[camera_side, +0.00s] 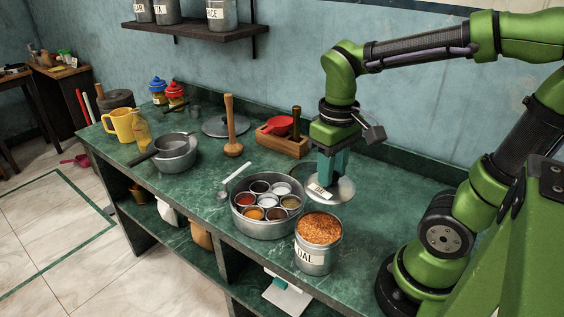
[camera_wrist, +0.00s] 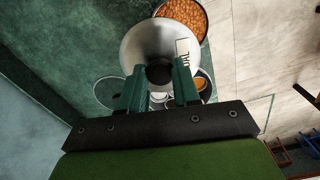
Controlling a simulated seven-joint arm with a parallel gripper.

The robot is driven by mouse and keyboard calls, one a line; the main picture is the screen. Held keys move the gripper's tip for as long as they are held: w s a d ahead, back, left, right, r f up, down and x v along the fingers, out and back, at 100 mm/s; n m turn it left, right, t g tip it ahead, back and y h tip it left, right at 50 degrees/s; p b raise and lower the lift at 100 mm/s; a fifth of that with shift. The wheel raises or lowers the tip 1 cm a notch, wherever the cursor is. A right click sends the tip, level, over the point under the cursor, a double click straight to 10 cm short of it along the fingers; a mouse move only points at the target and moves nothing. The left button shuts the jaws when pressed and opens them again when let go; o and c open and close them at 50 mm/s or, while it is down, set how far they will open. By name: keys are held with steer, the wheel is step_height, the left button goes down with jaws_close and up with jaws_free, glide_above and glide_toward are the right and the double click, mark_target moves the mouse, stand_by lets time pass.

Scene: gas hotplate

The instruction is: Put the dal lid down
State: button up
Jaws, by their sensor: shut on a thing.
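The dal lid (camera_side: 335,191) is a round silver lid with a white DAL label. My gripper (camera_side: 327,186) is shut on it, with teal fingers at its middle, and holds it low by the back right of the spice tin. Whether the lid touches the counter I cannot tell. In the wrist view the lid (camera_wrist: 150,42) sits between and beyond the two fingers of my gripper (camera_wrist: 160,88). The dal canister (camera_side: 312,260) stands open at the front of the counter, full of orange dal. It also shows in the wrist view (camera_wrist: 185,12), partly hidden by the lid.
A round spice tin (camera_side: 262,228) with several small cups stands left of the canister. A wooden box (camera_side: 283,143) with a red ladle is behind. A pot (camera_side: 176,160), a wooden masher (camera_side: 231,140) and a yellow jug (camera_side: 121,125) are further left. Green counter (camera_side: 390,205) to the lid's right is clear.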

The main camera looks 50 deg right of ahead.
steer(key=shift+w+d+f+n, duration=0.15)
steer(key=shift+d+f+n, duration=0.25)
steer(key=shift+d+f, duration=2)
steer(key=shift+w+d+f+n, duration=0.3)
steer(key=shift+d+f, duration=0.85)
steer(key=shift+f, duration=2.4)
steer(key=shift+w+d+f+n, duration=0.1)
steer(key=shift+d+f+n, duration=0.4)
steer(key=shift+d+f, duration=1.9)
steer(key=shift+a+f, duration=0.65)
steer(key=shift+f, duration=0.1)
steer(key=o, duration=1)
steer(key=shift+o, duration=0.2)
